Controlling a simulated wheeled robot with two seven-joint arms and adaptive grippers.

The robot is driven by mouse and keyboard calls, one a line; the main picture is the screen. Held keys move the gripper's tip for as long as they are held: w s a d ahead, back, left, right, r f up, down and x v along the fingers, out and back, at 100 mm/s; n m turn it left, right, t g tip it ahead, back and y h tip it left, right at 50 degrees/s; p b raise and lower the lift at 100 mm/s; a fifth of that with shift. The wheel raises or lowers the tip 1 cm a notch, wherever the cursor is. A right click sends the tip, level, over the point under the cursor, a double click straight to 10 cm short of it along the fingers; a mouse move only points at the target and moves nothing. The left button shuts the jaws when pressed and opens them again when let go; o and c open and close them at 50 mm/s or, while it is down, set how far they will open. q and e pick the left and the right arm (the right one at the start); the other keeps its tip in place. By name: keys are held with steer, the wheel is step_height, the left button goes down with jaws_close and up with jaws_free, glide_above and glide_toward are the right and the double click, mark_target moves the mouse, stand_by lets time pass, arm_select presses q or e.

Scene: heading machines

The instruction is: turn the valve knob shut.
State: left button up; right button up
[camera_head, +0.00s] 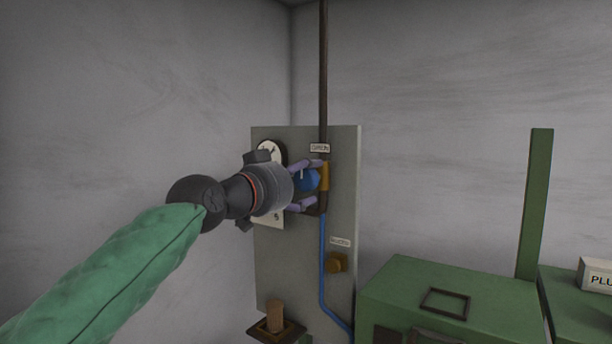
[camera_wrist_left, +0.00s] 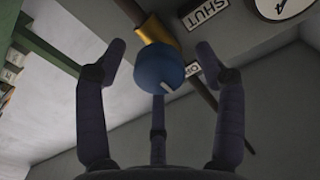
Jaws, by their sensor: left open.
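The valve knob (camera_head: 306,180) is blue and sits on a brass fitting on the pipe, in front of the grey panel (camera_head: 340,200). In the left wrist view the knob (camera_wrist_left: 159,73) shows a white pointer mark on its face, at the lower right. My left gripper (camera_head: 310,183) is open with its fingers around the knob; in the left wrist view the fingers (camera_wrist_left: 164,70) stand apart from it on both sides. A "SHUT" label (camera_wrist_left: 209,16) and an "OPEN" label (camera_wrist_left: 190,76) show there. The arm hides part of the panel. My right gripper is not in view.
A round gauge (camera_head: 270,151) is on the panel, partly behind my wrist. A dark pipe (camera_head: 323,70) runs up the wall and a blue pipe (camera_head: 322,265) runs down. Green machines (camera_head: 440,290) stand at the lower right.

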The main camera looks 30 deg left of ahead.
arm_select(q)
steer(key=shift+w+f, duration=0.1)
steer(key=shift+w, duration=0.8)
steer(key=shift+s, duration=0.15)
steer(key=shift+c, duration=0.9)
steer(key=shift+d, duration=0.1)
steer(key=c, duration=1)
steer(key=shift+n, duration=0.3)
steer(key=n, duration=0.4)
steer(key=shift+p, duration=0.35)
steer(key=n+p, duration=0.1)
steer(key=n, duration=0.4)
steer(key=n+p, duration=0.1)
steer(key=n, duration=0.2)
steer(key=shift+n+p, duration=0.3)
steer(key=shift+p, duration=0.05)
steer(key=n+p, duration=0.2)
steer(key=n, duration=0.2)
steer(key=shift+n, duration=0.3)
